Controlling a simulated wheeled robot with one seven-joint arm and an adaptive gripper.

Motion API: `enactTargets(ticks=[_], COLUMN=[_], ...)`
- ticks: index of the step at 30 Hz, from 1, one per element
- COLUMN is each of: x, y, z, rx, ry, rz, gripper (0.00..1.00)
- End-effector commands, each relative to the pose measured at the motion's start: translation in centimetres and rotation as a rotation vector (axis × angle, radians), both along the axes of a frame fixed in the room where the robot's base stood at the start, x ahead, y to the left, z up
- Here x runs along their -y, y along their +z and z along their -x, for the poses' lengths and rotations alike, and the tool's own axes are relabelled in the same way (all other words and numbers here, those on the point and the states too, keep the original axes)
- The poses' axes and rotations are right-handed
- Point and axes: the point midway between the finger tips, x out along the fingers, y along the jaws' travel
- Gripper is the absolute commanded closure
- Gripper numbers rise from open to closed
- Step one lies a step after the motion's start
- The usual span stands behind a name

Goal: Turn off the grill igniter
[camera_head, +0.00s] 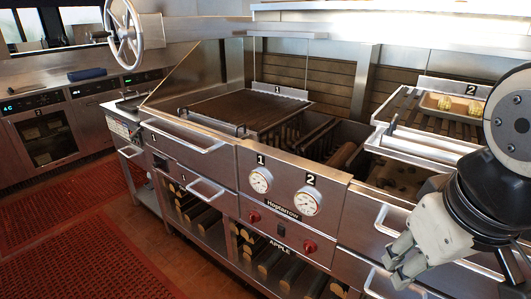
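The grill front has a control panel with two round gauges marked 1 and 2. Below the gauges are a left red knob (254,217), a right red knob (309,246) and a small black switch (281,230) between them. The frame does not clearly show which control is the igniter or how the switch is set. My gripper (390,268) is at the right, in front of the grill's right section. Its fingers point left and down, with a gap between them, and it looks open and empty. It is to the right of the knobs and apart from them.
Drawer handles (205,190) stick out left of the panel, and another handle (385,222) is near my gripper. Logs (275,265) lie on the shelf below. A large handwheel (124,35) stands at the back left. Red mats (85,255) cover the floor at left.

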Motion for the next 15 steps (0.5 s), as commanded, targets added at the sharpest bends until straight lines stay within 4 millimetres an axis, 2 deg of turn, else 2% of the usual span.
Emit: enactTargets(ticks=[1,3,9,15], x=[0.0,0.1,0.0,-1.1], y=[-1.6,-2.9,-6.5,-10.3], z=[-1.5,-3.2,-8.2,-13.4], rx=[-0.025,-0.058,-0.151,-0.234], ry=[0.053,0.137,0.388,0.646], rz=[0.041,0.111,0.306,0.493], gripper=[0.84,1.0,1.0,1.0])
